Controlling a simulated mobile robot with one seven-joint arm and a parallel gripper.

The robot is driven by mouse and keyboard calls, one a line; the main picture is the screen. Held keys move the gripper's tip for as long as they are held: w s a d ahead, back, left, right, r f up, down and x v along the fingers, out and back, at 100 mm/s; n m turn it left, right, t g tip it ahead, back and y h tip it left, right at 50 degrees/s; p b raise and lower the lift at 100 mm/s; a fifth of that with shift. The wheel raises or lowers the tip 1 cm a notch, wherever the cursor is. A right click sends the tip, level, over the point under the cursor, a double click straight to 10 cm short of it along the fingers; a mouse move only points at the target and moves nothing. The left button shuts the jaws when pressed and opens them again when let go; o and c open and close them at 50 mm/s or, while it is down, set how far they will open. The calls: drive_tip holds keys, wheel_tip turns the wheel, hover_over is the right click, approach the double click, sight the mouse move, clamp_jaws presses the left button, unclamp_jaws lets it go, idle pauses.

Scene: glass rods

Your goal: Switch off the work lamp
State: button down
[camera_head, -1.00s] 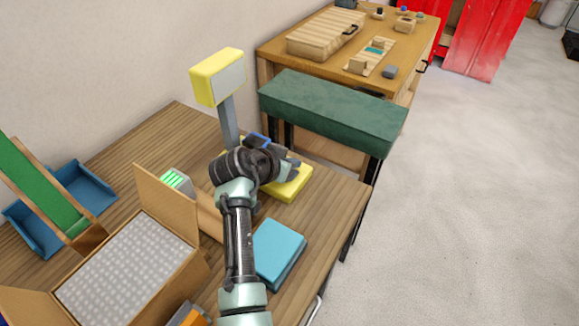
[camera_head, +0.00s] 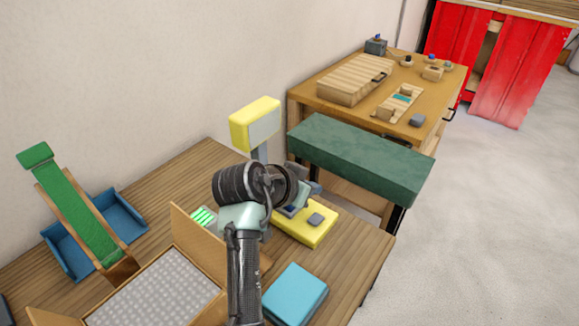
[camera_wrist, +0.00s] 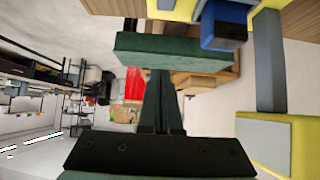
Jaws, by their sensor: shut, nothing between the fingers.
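The work lamp has a yellow head (camera_head: 255,124) with a pale grey panel that shows no clear glow. Its grey post rises from a yellow base (camera_head: 303,236) with a grey pad (camera_head: 316,219) on top. A blue part with a dark face (camera_wrist: 223,25) sits on the base in the wrist view, where the lamp head (camera_wrist: 265,140) also shows at right. My gripper (camera_head: 312,187) is just above the base, partly hidden by my wrist. In the wrist view its fingers (camera_wrist: 160,74) are closed together and empty, apart from the blue part. My arm hides part of the post.
A turquoise block (camera_head: 295,293) lies near the table's right edge. An open cardboard box (camera_head: 150,295) and a green ramp with a blue tray (camera_head: 70,257) stand to the left. A green-topped bench (camera_head: 360,158) stands behind the lamp. Floor at right is clear.

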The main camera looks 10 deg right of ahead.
drive_tip(key=w+d+r+v, duration=0.1)
drive_tip(key=r+v, duration=0.1)
drive_tip(key=v, duration=0.9)
drive_tip(key=shift+r, duration=0.25)
